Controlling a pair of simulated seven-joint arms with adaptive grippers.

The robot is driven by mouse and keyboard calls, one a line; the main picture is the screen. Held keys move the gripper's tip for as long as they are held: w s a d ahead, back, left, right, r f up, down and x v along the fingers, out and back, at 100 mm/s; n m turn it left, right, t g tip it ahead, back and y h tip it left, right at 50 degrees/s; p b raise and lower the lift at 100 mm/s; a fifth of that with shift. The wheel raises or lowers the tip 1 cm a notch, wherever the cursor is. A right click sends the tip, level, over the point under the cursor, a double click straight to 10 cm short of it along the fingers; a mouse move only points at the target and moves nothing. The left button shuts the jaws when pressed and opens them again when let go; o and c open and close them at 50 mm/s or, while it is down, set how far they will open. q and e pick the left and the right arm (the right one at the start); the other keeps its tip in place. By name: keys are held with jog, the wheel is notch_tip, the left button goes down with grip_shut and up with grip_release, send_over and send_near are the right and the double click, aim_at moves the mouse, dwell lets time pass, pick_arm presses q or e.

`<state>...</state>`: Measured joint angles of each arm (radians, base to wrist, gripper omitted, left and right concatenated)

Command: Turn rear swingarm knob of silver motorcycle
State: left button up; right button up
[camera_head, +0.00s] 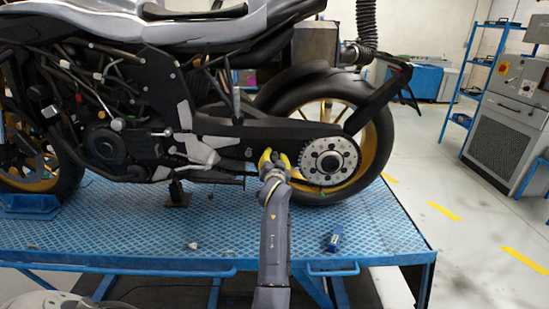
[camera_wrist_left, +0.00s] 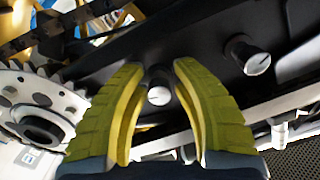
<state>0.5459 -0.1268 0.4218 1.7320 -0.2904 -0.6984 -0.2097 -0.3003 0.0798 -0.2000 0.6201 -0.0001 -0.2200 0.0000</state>
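The silver motorcycle (camera_head: 215,30) stands side-on on a blue platform, its black swingarm (camera_head: 225,127) running back to the rear wheel. My left gripper (camera_head: 272,155) is at the swingarm just left of the rear sprocket (camera_head: 330,161). In the left wrist view, the yellow fingers of my left gripper (camera_wrist_left: 159,68) are open, one on each side of a round knob (camera_wrist_left: 158,94) with a pale face. Gaps show between the knob and both fingers. A second knob (camera_wrist_left: 248,55) sits on the swingarm to the right. The head view hides the first knob behind the gripper. My right gripper is not in view.
The sprocket (camera_wrist_left: 38,100) is close on the left in the left wrist view. The blue platform (camera_head: 130,236) has a small blue object (camera_head: 334,238) and a small pale piece (camera_head: 193,246) on it. A grey control cabinet (camera_head: 510,125) stands far right; floor before it is clear.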

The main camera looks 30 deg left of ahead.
pick_arm(q)
jog(key=o, duration=0.3)
jog(key=shift+d+r, duration=0.1)
jog(key=shift+o, duration=0.2)
jog(key=v, duration=0.7)
jog(key=shift+s, duration=0.15)
jog(key=shift+d, duration=0.15)
